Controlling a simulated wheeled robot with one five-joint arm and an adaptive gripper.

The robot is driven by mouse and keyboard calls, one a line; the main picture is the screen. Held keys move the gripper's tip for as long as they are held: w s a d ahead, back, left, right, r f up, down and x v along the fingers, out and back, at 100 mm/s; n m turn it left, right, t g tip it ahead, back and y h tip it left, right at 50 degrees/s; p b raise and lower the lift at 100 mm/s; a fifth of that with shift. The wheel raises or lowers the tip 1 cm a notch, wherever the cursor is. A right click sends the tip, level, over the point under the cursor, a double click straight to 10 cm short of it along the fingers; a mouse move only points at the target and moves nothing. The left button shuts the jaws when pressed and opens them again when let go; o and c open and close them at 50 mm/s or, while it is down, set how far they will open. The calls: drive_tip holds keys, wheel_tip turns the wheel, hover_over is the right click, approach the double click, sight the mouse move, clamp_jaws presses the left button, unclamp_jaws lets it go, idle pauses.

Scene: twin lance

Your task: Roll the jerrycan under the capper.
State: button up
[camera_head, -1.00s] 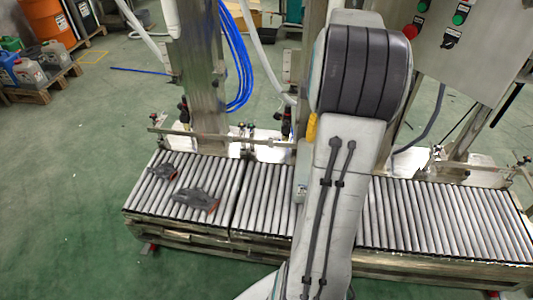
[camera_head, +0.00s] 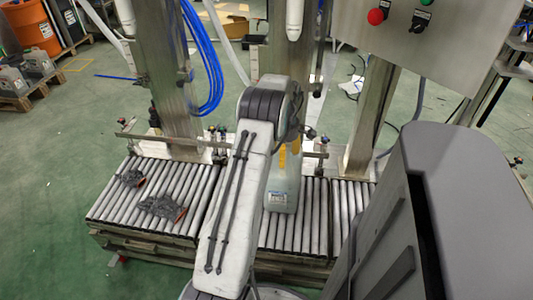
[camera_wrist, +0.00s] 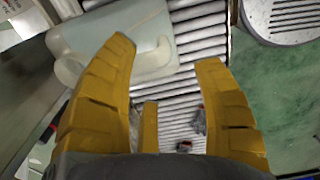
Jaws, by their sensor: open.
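A pale, translucent jerrycan (camera_head: 286,184) with a small blue and white label stands upright on the roller conveyor (camera_head: 324,225), partly hidden by my arm. In the wrist view the jerrycan (camera_wrist: 95,42) lies at the upper left, its handle near my left finger. My gripper (camera_wrist: 165,52) has yellow fingers spread apart with nothing held between them. In the head view only yellow bits of the gripper (camera_head: 288,152) show beside the jerrycan's top. I cannot tell whether a finger touches it. Two steel columns with hoses stand behind the rollers; I cannot tell which part is the capper.
Two crumpled dark grey items with red ends, one at the far left (camera_head: 130,178) and one nearer (camera_head: 163,206), lie on the left rollers. A control box (camera_head: 440,35) hangs at upper right. Green floor (camera_head: 45,200) is clear at the left.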

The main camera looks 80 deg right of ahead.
sight(283, 169)
drive_tip(key=shift+f+b, duration=0.55)
drive_tip(key=shift+f, duration=3.1)
drive_tip(key=shift+c, duration=0.2)
